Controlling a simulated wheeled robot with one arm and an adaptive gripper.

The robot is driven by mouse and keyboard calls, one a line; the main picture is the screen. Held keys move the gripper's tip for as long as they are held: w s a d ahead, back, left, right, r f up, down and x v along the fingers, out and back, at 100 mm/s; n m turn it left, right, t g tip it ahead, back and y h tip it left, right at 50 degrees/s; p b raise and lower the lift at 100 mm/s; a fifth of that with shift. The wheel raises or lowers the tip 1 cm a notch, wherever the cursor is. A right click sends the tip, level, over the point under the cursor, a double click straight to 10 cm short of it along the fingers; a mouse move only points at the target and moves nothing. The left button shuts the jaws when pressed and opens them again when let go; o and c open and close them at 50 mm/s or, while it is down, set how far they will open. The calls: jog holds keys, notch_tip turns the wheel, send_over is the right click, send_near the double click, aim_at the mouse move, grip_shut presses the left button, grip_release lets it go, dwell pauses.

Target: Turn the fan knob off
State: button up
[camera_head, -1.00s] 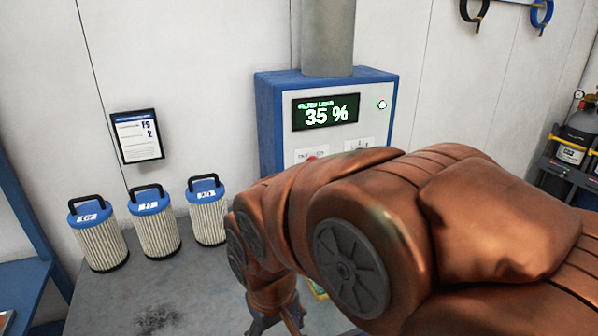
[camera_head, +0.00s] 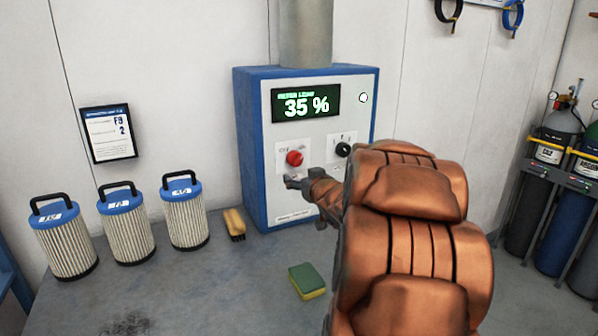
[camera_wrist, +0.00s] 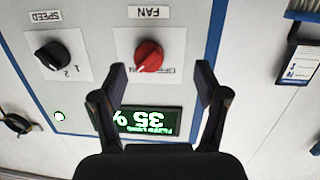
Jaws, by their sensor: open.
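The red fan knob (camera_head: 295,158) is on the left of the control box's (camera_head: 328,185) front, below the display. In the wrist view, which is upside down, the red knob (camera_wrist: 149,55) sits on a white plate marked FAN. Its pale pointer mark faces the picture's lower left; the small position labels are hard to read. My gripper (camera_wrist: 162,76) is open and empty, with its fingertips to either side of and just below the knob in that view. In the head view my gripper (camera_head: 293,182) is close below the knob. I see no contact.
A black SPEED knob (camera_head: 343,149) sits right of the fan knob. The display (camera_head: 306,104) reads 35 %. A brush (camera_head: 234,224), a sponge (camera_head: 308,280) and three filters (camera_head: 127,230) are on the bench. Gas cylinders (camera_head: 560,230) stand at the right.

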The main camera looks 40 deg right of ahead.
aim_at(298, 162)
jog(key=shift+w+d+r+t+y+p, duration=0.15)
jog(key=shift+w+d+t, duration=0.2)
jog(key=shift+w+d, duration=0.6)
jog(key=shift+w+d+r+t+y+p, duration=0.1)
jog(key=shift+w+d+r+t+p, duration=0.15)
jog(key=shift+w+d, duration=0.7)
jog(key=shift+w+d+r+t+y+p, duration=0.1)
jog(key=shift+w+d+t, duration=0.4)
jog(key=shift+w, duration=0.75)
jog(key=shift+c, duration=0.3)
jog(key=c, duration=1)
jog(key=shift+d, duration=0.2)
jog(key=shift+c, duration=0.5)
jog(key=shift+a, duration=0.15)
